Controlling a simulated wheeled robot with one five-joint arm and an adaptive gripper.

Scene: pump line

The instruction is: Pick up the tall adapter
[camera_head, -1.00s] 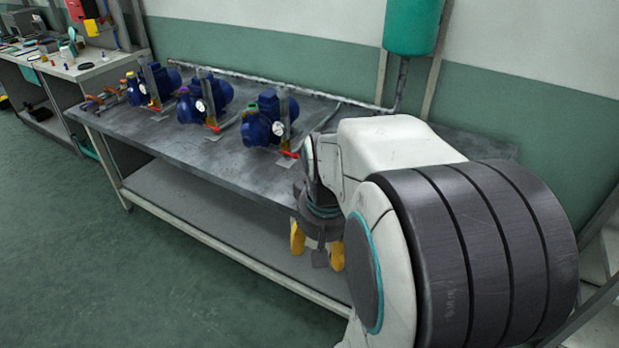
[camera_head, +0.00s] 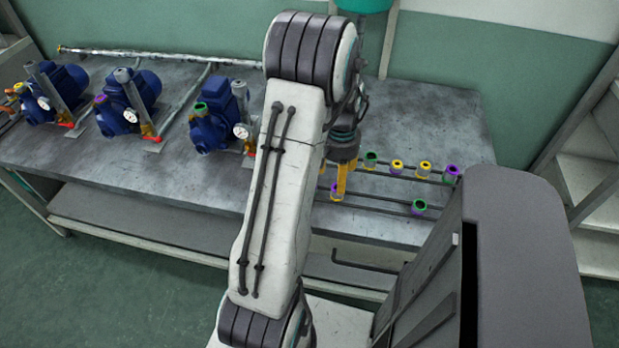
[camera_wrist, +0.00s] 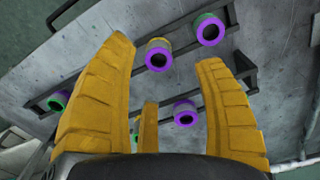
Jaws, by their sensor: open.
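Several short cylindrical adapters with coloured rings stand on dark rails at the right end of the bench. In the head view there are green-ringed ones (camera_head: 370,159) (camera_head: 419,205), yellow ones (camera_head: 397,166) (camera_head: 425,168), a purple one (camera_head: 452,173) and one (camera_head: 336,190) beside my fingers. I cannot tell which is the tall one. My gripper (camera_head: 345,180) is above the rails, pointing down. In the wrist view its yellow fingers (camera_wrist: 166,55) are spread and empty. A purple-ringed, yellow-bodied adapter (camera_wrist: 158,53) shows between them, with another purple-ringed one (camera_wrist: 185,115) lower and one (camera_wrist: 210,28) above.
Blue pumps (camera_head: 128,105) with gauges and red-handled valves stand on the left half of the grey bench (camera_head: 430,115). A pipe (camera_head: 150,57) runs behind them. A green-ringed adapter (camera_wrist: 57,100) is left in the wrist view. The bench behind the rails is clear.

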